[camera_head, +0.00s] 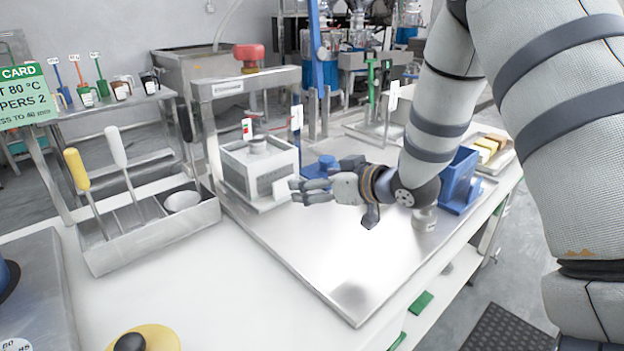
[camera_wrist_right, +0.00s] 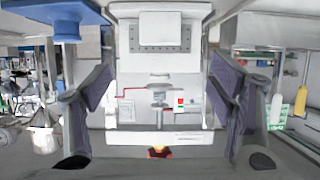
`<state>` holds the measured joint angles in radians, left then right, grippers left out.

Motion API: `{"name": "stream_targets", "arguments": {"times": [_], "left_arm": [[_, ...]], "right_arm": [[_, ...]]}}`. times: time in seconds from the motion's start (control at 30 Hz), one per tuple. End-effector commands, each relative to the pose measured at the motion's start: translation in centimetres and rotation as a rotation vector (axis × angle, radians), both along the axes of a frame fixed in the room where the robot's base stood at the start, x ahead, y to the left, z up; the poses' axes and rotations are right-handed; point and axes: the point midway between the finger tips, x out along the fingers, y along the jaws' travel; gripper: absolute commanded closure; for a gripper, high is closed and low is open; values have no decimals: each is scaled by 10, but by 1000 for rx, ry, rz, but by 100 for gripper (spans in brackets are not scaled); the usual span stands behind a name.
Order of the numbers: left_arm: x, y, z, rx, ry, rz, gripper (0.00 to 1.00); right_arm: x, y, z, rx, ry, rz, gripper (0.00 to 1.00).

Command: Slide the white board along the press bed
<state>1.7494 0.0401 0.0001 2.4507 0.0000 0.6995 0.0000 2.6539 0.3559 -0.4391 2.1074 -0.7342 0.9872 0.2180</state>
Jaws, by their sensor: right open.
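Contact cannot be told. My left gripper is not in view.
A blue fixture (camera_head: 458,182) stands behind my right wrist, and a small blue part (camera_head: 327,166) sits beside the block. A tool tray (camera_head: 150,238) with yellow and white handles is at the left. The near part of the bed is clear.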

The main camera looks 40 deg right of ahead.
Motion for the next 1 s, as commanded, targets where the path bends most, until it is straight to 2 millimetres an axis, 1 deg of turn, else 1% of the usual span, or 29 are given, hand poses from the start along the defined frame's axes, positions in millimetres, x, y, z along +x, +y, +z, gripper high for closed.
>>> {"name": "stream_targets", "arguments": {"times": [0.07,0.17,0.3,0.5,0.6,0.7,0.8,1.0], "left_arm": [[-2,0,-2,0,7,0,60],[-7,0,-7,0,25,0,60],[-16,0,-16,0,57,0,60],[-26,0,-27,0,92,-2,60],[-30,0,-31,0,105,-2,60],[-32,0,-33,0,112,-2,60],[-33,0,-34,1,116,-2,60],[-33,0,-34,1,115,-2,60]], "right_arm": [[4,0,-4,-1,3,1,23],[16,2,-12,-2,7,3,23],[42,4,-25,-3,11,3,23],[78,7,-39,-2,8,3,23],[93,8,-44,-1,5,2,23],[103,8,-47,-1,4,1,23],[109,9,-47,0,2,1,23],[112,9,-46,0,0,1,23]]}}
